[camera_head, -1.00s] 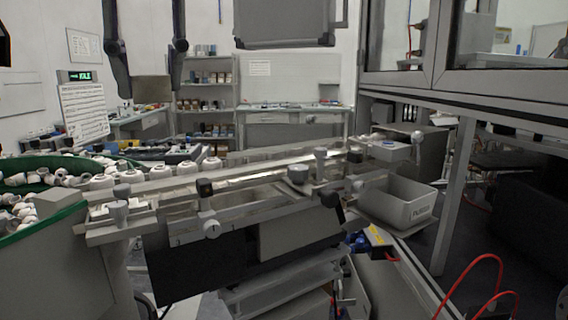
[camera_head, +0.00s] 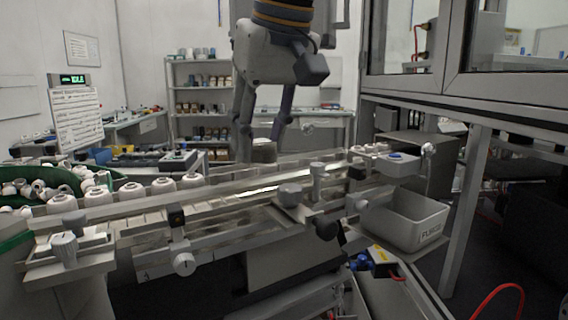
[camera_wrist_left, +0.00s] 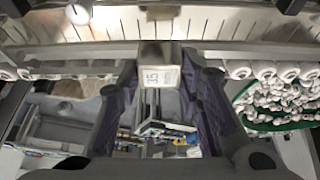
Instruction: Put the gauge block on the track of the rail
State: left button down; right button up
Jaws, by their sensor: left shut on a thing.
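The gauge block (camera_head: 263,152) is a small grey block. It is clamped between the two fingertips of my left gripper (camera_head: 262,140), which reaches down from the top centre of the head view. In the left wrist view, the block (camera_wrist_left: 160,72) shows a pale face marked "15" between the fingertips (camera_wrist_left: 160,82). The rail (camera_head: 115,209) is a long metal assembly running from lower left to upper right. In the head view the block overlaps the rail's back edge; I cannot tell whether it touches. The rail's slatted track (camera_wrist_left: 240,24) crosses the top of the left wrist view. My right gripper is not in view.
White caps (camera_head: 163,187) line the rail's back left, beside a green-rimmed bin (camera_head: 118,178) of caps. Knobs and clamps (camera_head: 290,195) stick up from the rail. A grey labelled bin (camera_head: 408,222) sits at its right end, near a frame post (camera_head: 465,200).

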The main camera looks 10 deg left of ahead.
aim_at(271, 147)
pick_arm(q)
jog(key=f, duration=0.3)
jog(key=shift+w+d+f, duration=0.2)
jog(key=shift+w+d, duration=0.15)
jog(key=shift+d, duration=0.05)
jog(key=shift+f, duration=0.4)
jog(key=c, duration=1.1)
grip_release()
jog(key=v, duration=1.2)
jog(key=shift+w, duration=0.1)
